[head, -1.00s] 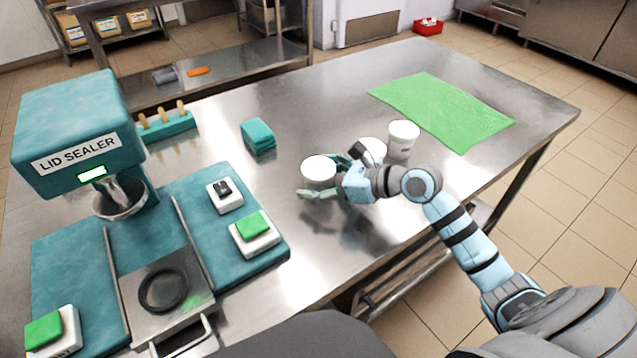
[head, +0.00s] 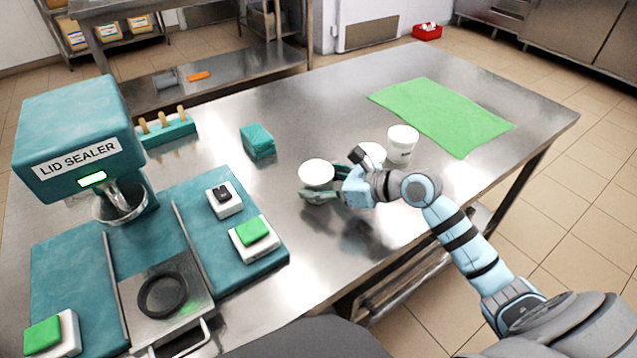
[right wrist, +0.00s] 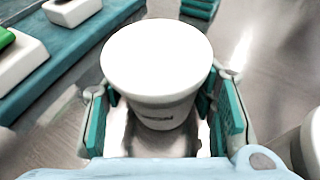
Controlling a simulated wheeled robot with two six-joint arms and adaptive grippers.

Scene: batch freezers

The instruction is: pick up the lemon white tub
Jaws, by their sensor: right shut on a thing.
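A white round tub (head: 316,172) stands upright on the steel table, left of two other white tubs. My right gripper (head: 320,184) is shut on its sides, one finger on the near side and one on the far side. In the right wrist view the tub (right wrist: 158,75) sits upright between the teal finger pads (right wrist: 158,112). A small dark label shows low on its side, too small to read, so I cannot tell its flavour. I cannot tell whether its base is off the table. My left gripper is not in view.
Two more white tubs, one partly behind my wrist (head: 371,154) and one beyond it (head: 402,146), stand close on the right. A lid sealer (head: 75,140) fills the left. A teal block (head: 257,140) and a green mat (head: 440,112) lie farther back.

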